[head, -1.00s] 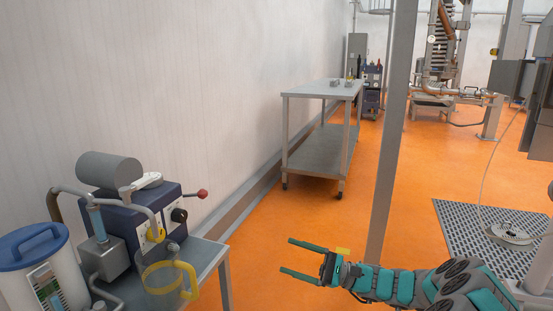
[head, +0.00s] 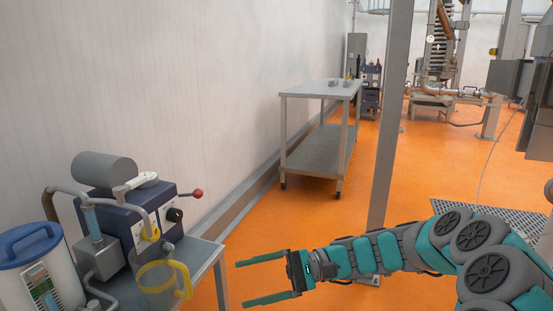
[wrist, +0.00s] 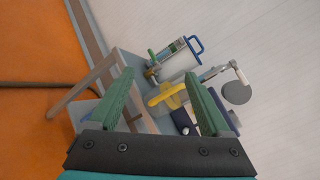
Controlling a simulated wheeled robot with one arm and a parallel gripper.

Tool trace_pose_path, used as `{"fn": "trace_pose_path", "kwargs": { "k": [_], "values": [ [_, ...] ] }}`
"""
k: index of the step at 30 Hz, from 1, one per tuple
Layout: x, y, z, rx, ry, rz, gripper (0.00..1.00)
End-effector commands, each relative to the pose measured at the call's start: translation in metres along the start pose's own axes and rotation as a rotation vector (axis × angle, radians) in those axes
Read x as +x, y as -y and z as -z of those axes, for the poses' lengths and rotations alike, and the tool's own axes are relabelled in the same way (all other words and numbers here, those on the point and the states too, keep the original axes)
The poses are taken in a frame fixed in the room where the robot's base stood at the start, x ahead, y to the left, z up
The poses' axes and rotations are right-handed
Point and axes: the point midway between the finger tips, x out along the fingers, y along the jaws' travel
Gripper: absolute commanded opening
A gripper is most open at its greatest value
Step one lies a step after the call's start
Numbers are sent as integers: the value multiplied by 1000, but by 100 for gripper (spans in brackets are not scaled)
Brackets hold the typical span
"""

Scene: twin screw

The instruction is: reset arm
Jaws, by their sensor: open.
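My gripper (head: 268,279) is open and empty at the end of my teal and grey arm in the head view. It hangs over the orange floor, to the right of the small table with equipment, its fingers pointing left. In the wrist view the two green fingers of my gripper (wrist: 160,95) are spread wide, with nothing held between them. Past them are the yellow ring-shaped part (wrist: 165,97) and the white canister (wrist: 180,62).
The small table (head: 208,262) at lower left bears a blue box (head: 125,222) and a white canister with a blue lid (head: 38,270). A wheeled steel table (head: 315,150) stands farther back by the wall. A grey post (head: 390,130) rises behind my arm.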

Motion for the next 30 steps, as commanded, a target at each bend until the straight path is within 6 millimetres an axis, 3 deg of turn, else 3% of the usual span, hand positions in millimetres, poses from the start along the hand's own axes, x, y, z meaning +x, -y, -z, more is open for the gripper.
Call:
{"fn": "trace_pose_path", "kwargs": {
  "k": [1, 6, 14, 20, 30],
  "values": [
    [11, -9, -16, -23, -7, -69, 82],
    [34, -51, -55, -87, -54, -304, 82],
    [31, -126, -95, -166, -178, -652, 82],
    [3, -179, -118, -211, -306, -903, 82],
    [-76, -246, -156, -231, -554, -1260, 82]
  ]
}}
